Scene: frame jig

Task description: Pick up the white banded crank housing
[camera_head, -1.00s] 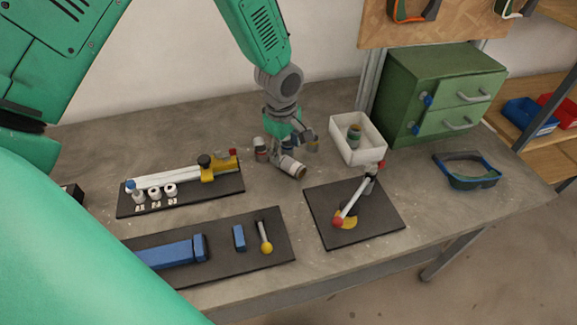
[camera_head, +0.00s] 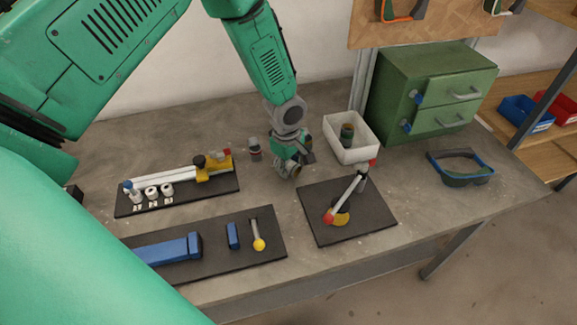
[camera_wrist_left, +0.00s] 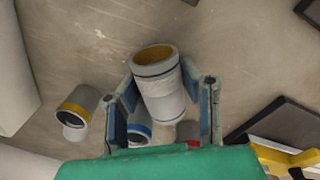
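A whitish-grey crank housing (camera_wrist_left: 163,92), a hollow cylinder with a brass-coloured open end and a grey band, lies between the fingers of my left gripper (camera_wrist_left: 160,72) in the left wrist view. One finger is on each side, very close to its wall; I cannot tell whether both press on it. In the head view the left gripper (camera_head: 289,171) is low over the table and hides most of this housing. My right gripper is not in view.
A yellow-banded housing (camera_wrist_left: 76,110) and a blue-banded one (camera_wrist_left: 139,134) lie close by. A red-banded housing (camera_head: 254,149) stands left of the gripper. A white bin (camera_head: 368,153) holding a housing is to the right; dark mats with parts are in front and left.

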